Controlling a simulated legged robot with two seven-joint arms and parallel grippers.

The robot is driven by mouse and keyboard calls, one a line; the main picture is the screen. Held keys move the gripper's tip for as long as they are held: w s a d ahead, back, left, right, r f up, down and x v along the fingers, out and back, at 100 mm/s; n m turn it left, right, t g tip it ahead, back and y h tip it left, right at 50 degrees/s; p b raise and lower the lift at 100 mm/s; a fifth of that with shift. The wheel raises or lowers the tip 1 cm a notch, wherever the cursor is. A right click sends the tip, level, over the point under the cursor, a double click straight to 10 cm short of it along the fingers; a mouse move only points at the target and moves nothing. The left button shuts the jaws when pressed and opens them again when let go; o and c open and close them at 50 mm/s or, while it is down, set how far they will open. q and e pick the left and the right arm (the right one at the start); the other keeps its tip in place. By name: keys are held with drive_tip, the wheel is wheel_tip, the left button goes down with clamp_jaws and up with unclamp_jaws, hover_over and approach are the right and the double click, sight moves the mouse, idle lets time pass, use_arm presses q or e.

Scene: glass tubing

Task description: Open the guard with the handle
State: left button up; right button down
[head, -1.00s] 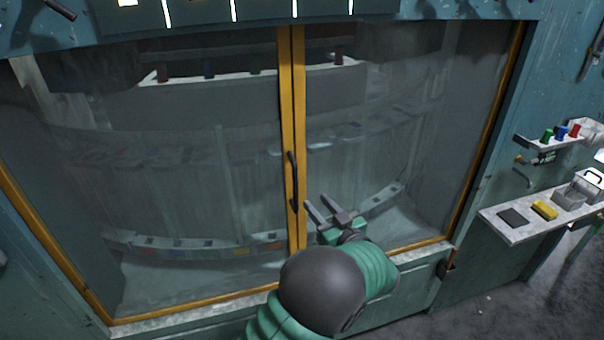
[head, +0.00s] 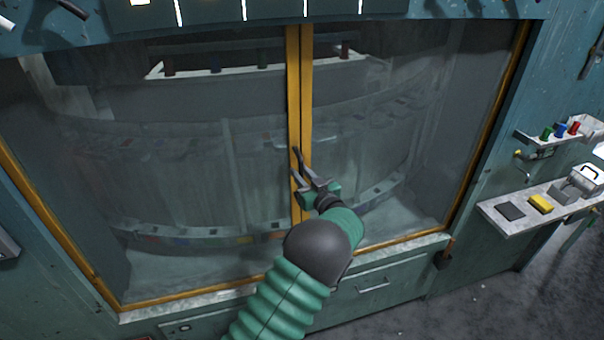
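The guard is a pair of large glass doors with orange frames (head: 293,85) that meet in the middle; they look shut. The dark upright handle sits on the middle frame, but the dark fingers in front make it hard to tell apart. My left gripper (head: 296,161) is at the middle frame, at handle height. Its two fingers point up and left and look spread, one above the other. I cannot tell whether the handle lies between them or whether they touch it. My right gripper is not in view.
A white shelf (head: 528,224) with a black pad (head: 510,212), a yellow block (head: 540,204) and a grey box (head: 567,191) juts out at the right. Above it is a small rack with coloured tops (head: 560,131). A drawer front (head: 372,285) lies below the glass.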

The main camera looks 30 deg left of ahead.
use_arm(q)
drive_tip(key=shift+a+f, duration=0.1)
drive_tip(key=shift+a, duration=0.15)
clamp_jaws()
drive_tip(key=shift+d, duration=0.1)
drive_tip(key=shift+d+f, duration=0.1)
idle(0.7)
